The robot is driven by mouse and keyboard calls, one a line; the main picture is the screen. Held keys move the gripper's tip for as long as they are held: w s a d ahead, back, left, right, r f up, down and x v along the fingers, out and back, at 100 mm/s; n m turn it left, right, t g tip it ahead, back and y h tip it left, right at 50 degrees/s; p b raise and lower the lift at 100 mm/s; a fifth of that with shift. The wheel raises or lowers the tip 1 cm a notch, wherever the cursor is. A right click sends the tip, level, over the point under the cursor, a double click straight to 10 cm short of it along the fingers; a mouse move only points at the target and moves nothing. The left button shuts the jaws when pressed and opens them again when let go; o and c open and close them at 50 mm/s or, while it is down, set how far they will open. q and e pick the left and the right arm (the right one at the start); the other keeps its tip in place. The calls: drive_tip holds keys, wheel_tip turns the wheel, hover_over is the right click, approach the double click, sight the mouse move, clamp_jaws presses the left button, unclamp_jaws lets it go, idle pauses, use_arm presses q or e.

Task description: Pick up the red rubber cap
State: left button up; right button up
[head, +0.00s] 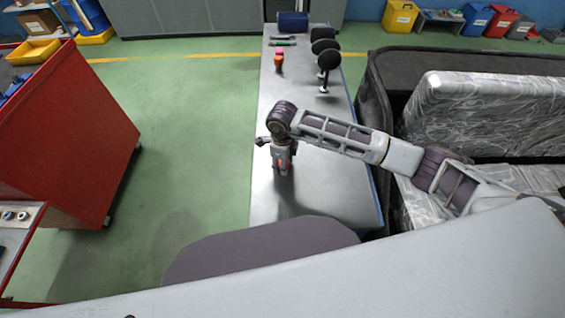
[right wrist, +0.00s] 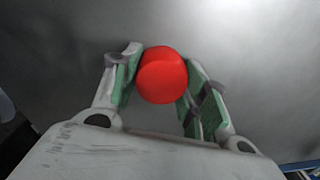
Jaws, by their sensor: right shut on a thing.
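The red rubber cap (right wrist: 162,75) is a rounded red piece between the two green-padded fingers of my right gripper (right wrist: 158,88) in the right wrist view. The fingers are shut on its sides. In the head view my right gripper (head: 283,170) points down at the grey table (head: 320,200), near its left edge, and a little red shows between its fingers. I cannot tell whether the cap still touches the table. My left gripper is not in view.
Black round-headed parts (head: 328,62) stand on the table's far right side, with a small red and orange item (head: 279,60) to their left. A blue roll (head: 292,22) lies at the far end. A red cabinet (head: 70,135) stands left across open green floor.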

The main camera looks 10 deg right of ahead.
drive_tip(key=shift+r+b, duration=0.45)
drive_tip(key=shift+r, duration=4.5)
drive_tip(key=shift+n, duration=0.3)
